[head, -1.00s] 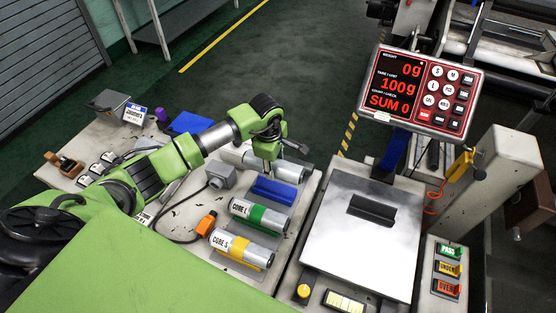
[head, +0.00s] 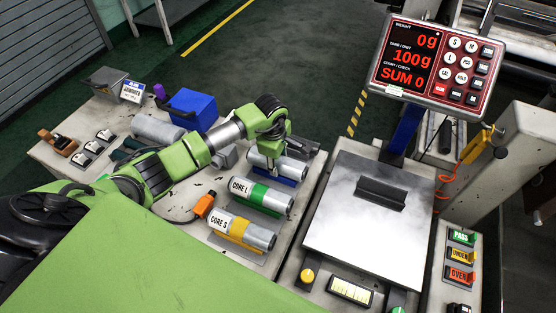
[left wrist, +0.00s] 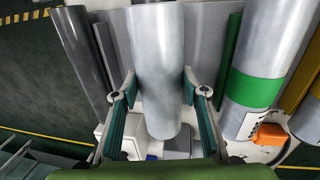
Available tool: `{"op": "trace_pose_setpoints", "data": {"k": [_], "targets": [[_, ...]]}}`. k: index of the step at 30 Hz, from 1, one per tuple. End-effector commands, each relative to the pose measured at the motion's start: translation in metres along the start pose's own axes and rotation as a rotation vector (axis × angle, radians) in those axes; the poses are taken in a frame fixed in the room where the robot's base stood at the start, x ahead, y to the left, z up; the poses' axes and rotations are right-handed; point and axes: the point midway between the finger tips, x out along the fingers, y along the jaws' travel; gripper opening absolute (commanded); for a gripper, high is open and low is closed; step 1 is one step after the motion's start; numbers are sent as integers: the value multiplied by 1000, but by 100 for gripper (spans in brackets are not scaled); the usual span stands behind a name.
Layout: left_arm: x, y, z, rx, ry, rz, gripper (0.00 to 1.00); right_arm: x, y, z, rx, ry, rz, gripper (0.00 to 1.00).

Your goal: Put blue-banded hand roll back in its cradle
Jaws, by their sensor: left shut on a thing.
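The hand roll (head: 293,171) is a grey cylinder in the head view, lying level at the far end of the row of rolls. It also fills the middle of the left wrist view (left wrist: 158,60). Its blue band does not show. My left gripper (head: 270,150) is shut across the roll from above, with one finger on each side in the left wrist view (left wrist: 160,93). The blue cradle (head: 276,182) shows just below the roll; whether the roll touches it I cannot tell. My right gripper is not in view.
The green-banded roll (head: 262,196) and yellow-banded roll (head: 243,230) lie in cradles nearer me. An orange item (head: 203,206) is left of them. The scale plate (head: 350,225) is to the right. A blue box (head: 193,108) and a plain roll (head: 157,128) are at the back left.

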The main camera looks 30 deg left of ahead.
Motion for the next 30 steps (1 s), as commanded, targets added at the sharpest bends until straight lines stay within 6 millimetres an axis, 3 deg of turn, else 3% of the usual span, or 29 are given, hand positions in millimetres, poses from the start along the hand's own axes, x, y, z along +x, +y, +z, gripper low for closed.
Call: {"op": "trace_pose_setpoints", "data": {"k": [3, 4, 6, 19, 23, 30], "targets": [[-2, 1, 0, 0, -1, 2, 10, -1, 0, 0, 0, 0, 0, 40], [-2, 1, 0, 0, 0, 2, 46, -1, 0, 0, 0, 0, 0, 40], [-2, 1, 0, 0, -1, 2, 60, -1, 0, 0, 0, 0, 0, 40], [-8, 0, 0, 1, 0, 1, 60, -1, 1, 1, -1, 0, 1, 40], [-28, 1, -1, 3, 2, 3, 60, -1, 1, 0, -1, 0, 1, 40], [-80, 1, -1, 3, 2, 4, 60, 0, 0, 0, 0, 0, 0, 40]]}}
